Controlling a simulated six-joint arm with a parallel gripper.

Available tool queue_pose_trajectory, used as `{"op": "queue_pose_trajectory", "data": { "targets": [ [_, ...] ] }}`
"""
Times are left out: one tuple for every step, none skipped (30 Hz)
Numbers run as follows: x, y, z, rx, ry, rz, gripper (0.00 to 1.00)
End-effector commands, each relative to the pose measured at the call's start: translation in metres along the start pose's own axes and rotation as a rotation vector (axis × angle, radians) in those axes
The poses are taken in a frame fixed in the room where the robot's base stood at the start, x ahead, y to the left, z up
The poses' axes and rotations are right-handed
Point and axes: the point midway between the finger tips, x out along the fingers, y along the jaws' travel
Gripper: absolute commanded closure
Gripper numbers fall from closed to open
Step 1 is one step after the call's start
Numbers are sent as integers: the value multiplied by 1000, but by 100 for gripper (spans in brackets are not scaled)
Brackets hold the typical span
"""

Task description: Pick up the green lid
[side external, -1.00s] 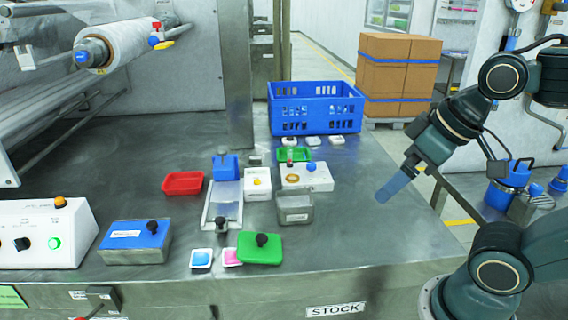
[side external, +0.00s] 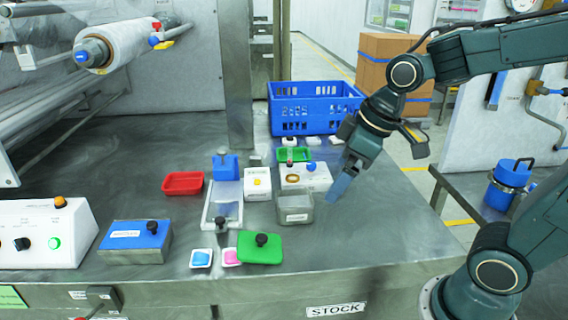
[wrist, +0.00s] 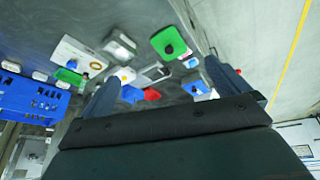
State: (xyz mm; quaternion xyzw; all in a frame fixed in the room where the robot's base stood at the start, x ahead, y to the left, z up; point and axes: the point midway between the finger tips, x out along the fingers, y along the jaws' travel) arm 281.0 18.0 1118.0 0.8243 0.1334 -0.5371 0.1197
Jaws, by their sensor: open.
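The green lid (side external: 272,252) is a flat green slab with a black knob (side external: 261,240) on top. It lies near the front edge of the steel table, beside a small tray of pink material. My gripper (side external: 336,188) is up and to the right of the lid in the side view, apart from it and pointing down over the table. In the wrist view the lid (wrist: 160,36) is beyond the fingertips, toward the top. My gripper (wrist: 162,70) has its two blue fingers wide apart there, with nothing held between them.
An open grey metal box (side external: 295,215) stands between my gripper and the lid. A white block (side external: 318,178), a green tray (side external: 294,155), a red tray (side external: 183,183) and a blue crate (side external: 318,115) are around it. The table is clear right of the lid.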

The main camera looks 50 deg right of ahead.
Motion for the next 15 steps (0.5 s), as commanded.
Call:
{"op": "queue_pose_trajectory", "data": {
  "targets": [
    [10,2,-6,-24,-9,-14,0],
    [15,3,-10,-42,-12,-23,0],
    [22,4,-14,-64,-15,-33,0],
    [27,5,-18,-79,-15,-41,0],
    [32,6,-21,-96,-17,-49,0],
    [40,7,-26,-117,-19,-61,0],
    [45,8,-29,-133,-19,-68,0],
    [51,8,-32,-148,-21,-77,0],
    [59,9,-36,-169,-21,-89,0],
    [65,10,-38,-184,-22,-98,0],
    [71,11,-41,-199,-22,-106,0],
    [79,11,-45,-219,-21,-118,0],
    [85,12,-47,-233,-21,-128,0],
    [92,12,-49,-247,-21,-137,0],
    [100,13,-52,-264,-19,-148,0]
  ]
}}
